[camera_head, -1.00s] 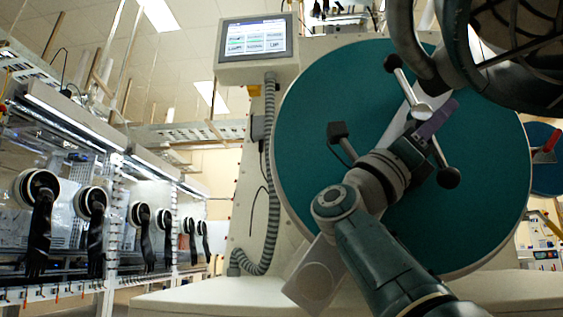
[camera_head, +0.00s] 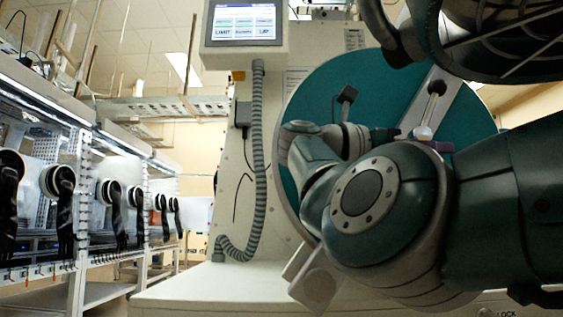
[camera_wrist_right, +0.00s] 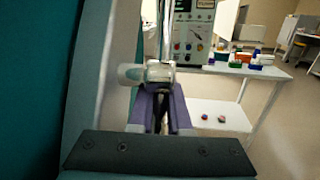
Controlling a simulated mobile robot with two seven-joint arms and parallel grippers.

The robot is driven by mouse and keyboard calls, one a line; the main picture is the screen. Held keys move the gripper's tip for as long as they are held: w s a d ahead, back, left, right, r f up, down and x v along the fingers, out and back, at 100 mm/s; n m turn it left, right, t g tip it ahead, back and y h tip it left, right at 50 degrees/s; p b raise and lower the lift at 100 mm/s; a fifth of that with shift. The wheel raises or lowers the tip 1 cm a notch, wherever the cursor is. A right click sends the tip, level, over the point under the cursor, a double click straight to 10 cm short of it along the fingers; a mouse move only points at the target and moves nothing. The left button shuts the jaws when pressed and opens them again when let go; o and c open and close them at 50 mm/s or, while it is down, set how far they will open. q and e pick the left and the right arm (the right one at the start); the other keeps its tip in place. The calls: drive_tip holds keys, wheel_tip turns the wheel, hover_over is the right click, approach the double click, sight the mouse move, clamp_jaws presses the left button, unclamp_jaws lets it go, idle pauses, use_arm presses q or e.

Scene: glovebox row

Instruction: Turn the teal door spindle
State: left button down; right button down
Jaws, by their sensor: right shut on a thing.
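The large round teal door (camera_head: 385,100) fills the middle of the head view, partly covered by my right arm. Its spindle (camera_head: 431,108) shows as a metal rod with a dark knob at its upper end, leaning slightly right; the other spokes are hidden. My right gripper (camera_head: 438,147) is at the spindle, its purple fingers just showing behind my forearm. In the right wrist view, the purple fingers (camera_wrist_right: 160,106) are shut around a spindle part, with a pale cylindrical piece (camera_wrist_right: 158,72) across their tips. My left gripper is not in view.
A control screen (camera_head: 244,23) and ribbed grey hose (camera_head: 258,150) are left of the door. A row of glove ports with black gloves (camera_head: 66,210) runs along the left. The right wrist view shows a white table (camera_wrist_right: 250,72) with coloured items.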

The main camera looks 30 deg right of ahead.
drive_tip(key=shift+s+r, duration=0.15)
drive_tip(key=shift+r, duration=0.1)
drive_tip(key=c, duration=1.3)
unclamp_jaws()
drive_tip(key=shift+o, duration=0.7)
drive_tip(key=shift+d, duration=0.25)
drive_tip(key=p+v, duration=0.2)
drive_tip(key=v, duration=0.6)
drive_tip(key=shift+r+p, duration=0.15)
drive_tip(key=shift+p, duration=0.25)
drive_tip(key=shift+p+v, duration=0.65)
drive_tip(key=shift+v, duration=0.3)
